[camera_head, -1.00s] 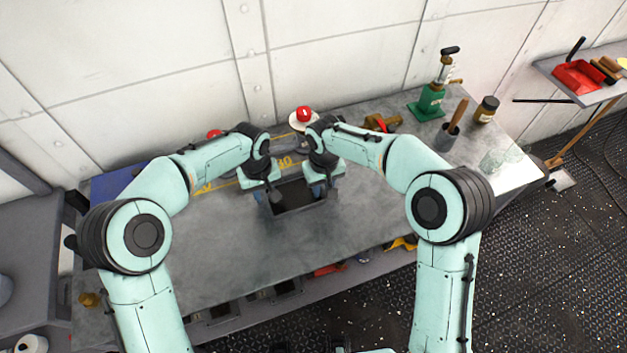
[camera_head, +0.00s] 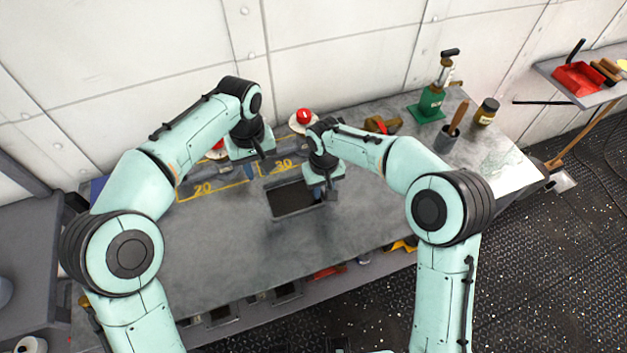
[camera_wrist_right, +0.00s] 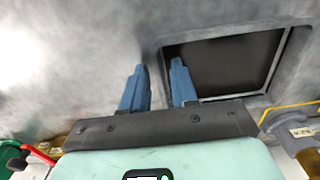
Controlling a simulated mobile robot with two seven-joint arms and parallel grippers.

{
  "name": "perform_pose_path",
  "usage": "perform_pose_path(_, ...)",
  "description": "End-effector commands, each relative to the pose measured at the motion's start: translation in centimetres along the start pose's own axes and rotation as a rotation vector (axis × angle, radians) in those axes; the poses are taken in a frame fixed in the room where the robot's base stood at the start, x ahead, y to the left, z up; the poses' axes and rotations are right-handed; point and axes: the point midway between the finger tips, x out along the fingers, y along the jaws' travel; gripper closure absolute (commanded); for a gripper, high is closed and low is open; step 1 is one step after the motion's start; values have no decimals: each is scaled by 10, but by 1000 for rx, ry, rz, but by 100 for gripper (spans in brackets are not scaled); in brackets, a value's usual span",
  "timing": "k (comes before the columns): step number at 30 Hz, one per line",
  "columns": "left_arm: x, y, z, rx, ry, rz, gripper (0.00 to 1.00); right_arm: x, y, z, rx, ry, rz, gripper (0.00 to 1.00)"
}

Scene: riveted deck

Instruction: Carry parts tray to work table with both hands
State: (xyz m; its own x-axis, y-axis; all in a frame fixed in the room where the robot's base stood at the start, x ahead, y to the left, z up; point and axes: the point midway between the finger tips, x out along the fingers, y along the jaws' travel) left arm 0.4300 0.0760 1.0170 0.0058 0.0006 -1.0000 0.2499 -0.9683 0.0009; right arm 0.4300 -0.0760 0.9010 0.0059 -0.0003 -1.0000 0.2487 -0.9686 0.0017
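The parts tray (camera_head: 290,211), a dark shallow rectangular tray, rests flat on the grey work table (camera_head: 230,262), just in front of the yellow "30" marking. It also shows in the right wrist view (camera_wrist_right: 226,64). My left gripper (camera_head: 256,168) is raised above the table behind the tray's left side, apart from it, and looks open and empty. My right gripper (camera_head: 322,192) is down at the tray's right edge. In the right wrist view its blue fingers (camera_wrist_right: 160,78) stand apart, one on each side of the tray's wall, with gaps showing.
Yellow outlines marked "20" and "30" lie along the back, near a red-topped item (camera_head: 304,116). A green press (camera_head: 431,102), a dark cup (camera_head: 447,140) and a jar (camera_head: 487,111) stand at the right. The table's front half is clear.

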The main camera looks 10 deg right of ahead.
Motion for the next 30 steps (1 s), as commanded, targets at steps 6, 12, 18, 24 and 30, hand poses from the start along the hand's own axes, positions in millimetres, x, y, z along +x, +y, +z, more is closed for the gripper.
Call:
perform_pose_path(6,-3,0,0,0,0,0,72,-26,0,-1,0,7,-1,72)
perform_pose_path(12,-3,0,0,1,0,0,72,-70,0,-1,0,7,-1,72)
perform_pose_path(18,-2,0,0,1,0,0,72,-104,0,0,-1,4,0,72)
perform_pose_path(24,-2,0,0,1,0,0,72,-119,0,0,0,1,-1,72)
perform_pose_path(30,-2,0,0,1,0,0,72,-120,0,0,0,0,0,72)
